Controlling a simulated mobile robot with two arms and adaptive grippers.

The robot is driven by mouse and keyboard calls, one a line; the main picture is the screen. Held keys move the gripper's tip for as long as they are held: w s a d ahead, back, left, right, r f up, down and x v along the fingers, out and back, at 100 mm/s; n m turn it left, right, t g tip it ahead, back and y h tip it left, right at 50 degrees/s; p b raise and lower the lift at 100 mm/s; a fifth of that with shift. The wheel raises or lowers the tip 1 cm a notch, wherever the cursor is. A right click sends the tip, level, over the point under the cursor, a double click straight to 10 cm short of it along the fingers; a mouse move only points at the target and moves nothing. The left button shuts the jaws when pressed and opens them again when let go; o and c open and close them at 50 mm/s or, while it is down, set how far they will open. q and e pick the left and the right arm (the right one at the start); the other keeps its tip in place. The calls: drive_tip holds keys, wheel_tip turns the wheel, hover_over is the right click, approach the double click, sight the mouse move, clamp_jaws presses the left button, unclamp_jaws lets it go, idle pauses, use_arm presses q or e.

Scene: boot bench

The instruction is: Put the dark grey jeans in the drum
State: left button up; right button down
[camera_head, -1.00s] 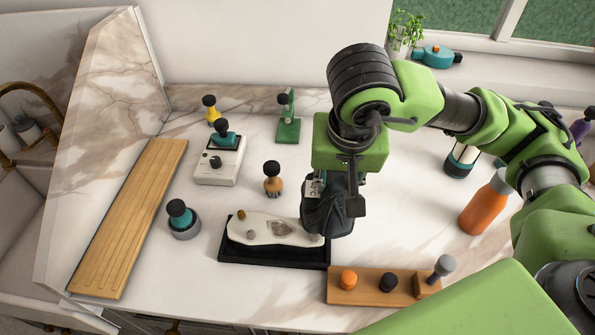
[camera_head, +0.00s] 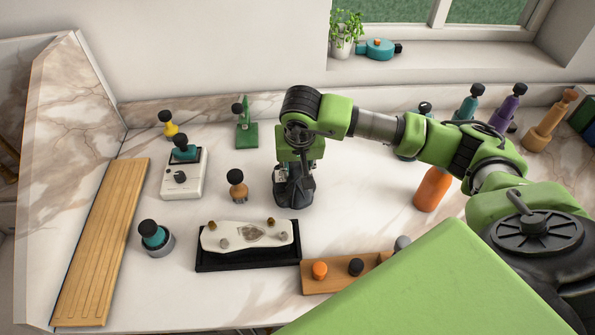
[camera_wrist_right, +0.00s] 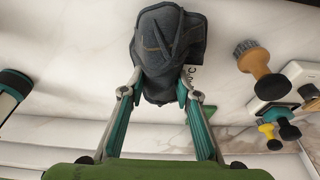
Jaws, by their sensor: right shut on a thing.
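The dark grey jeans (camera_head: 294,194) are a bunched, folded bundle in my right gripper (camera_head: 294,174). In the right wrist view, the jeans (camera_wrist_right: 165,45) sit between the two fingertips of the right gripper (camera_wrist_right: 158,87), which are shut on their near end. A small white label with print shows beside the right fingertip. The bundle is over the marble counter, behind the black tray; I cannot tell whether it touches the counter. My left gripper is out of view. I can make out no drum in these views.
A black tray (camera_head: 205,264) holds a white slab with small knobs. A wooden block (camera_head: 337,283) with knobs stands in front, an orange bottle (camera_head: 432,189) to the right. A wooden-handled brush (camera_head: 237,186), a white box (camera_head: 184,183) and a ribbed board (camera_head: 100,245) are left.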

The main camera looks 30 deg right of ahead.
drive_tip(key=shift+f, duration=0.85)
drive_tip(key=shift+f, duration=0.15)
drive_tip(key=c, duration=2)
unclamp_jaws()
drive_tip(key=shift+s+f, duration=0.1)
drive_tip(key=shift+f, duration=0.05)
drive_tip(key=o, duration=0.4)
drive_tip(key=shift+o, duration=0.2)
